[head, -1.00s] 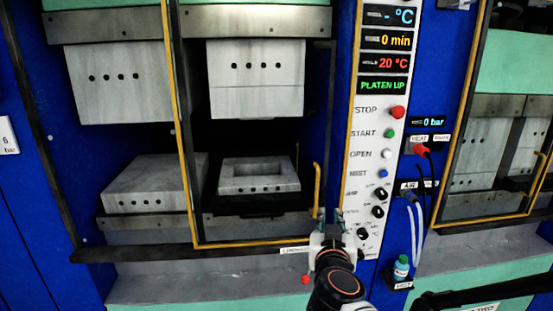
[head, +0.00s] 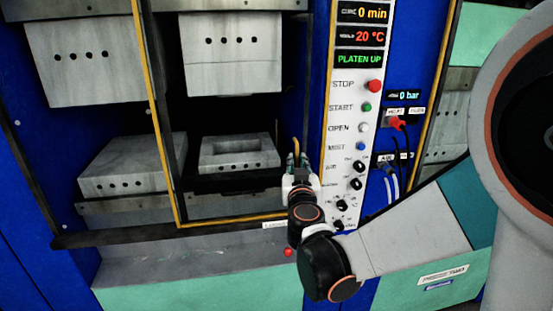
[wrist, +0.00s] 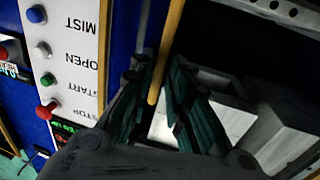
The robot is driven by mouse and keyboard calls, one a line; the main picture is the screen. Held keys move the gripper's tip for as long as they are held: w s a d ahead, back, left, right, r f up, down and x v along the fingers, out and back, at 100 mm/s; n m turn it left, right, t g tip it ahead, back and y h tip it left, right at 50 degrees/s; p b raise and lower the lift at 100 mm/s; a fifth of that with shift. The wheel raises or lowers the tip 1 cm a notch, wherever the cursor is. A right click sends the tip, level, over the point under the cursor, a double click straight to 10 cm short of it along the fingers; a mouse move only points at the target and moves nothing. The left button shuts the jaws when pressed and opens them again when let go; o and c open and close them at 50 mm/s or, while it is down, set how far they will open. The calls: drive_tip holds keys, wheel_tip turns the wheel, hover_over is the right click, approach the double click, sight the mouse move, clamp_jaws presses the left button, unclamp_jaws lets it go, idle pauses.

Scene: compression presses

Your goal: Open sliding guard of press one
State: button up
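The sliding guard of the left press has a thin yellow-edged frame (head: 157,120) around a see-through front. It stands across the press opening. Its upright yellow handle (head: 296,152) is at the right side, left of the control panel. My gripper (head: 299,166) is at this handle in the head view, covering its lower part. In the wrist view, the yellow handle bar (wrist: 169,42) runs between the two dark, ribbed fingers of my gripper (wrist: 164,72). The fingers are apart, with a visible gap on the right side of the bar. Firm contact cannot be told.
The white control panel (head: 343,105) with buttons and knobs stands close right of my gripper. Grey platens (head: 237,152) lie behind the guard. Red plug and hoses (head: 397,123) are farther right. A second press (head: 450,115) is partly hidden by my arm.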

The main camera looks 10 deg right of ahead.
sight(297, 161)
drive_tip(key=shift+w+d, duration=0.15)
drive_tip(key=shift+w, duration=0.65)
drive_tip(key=shift+w+d, duration=0.15)
drive_tip(key=shift+w, duration=0.6)
clamp_jaws()
drive_tip(key=a+b, duration=0.3)
drive_tip(key=a, duration=3.9)
drive_tip(key=shift+a, duration=0.4)
unclamp_jaws()
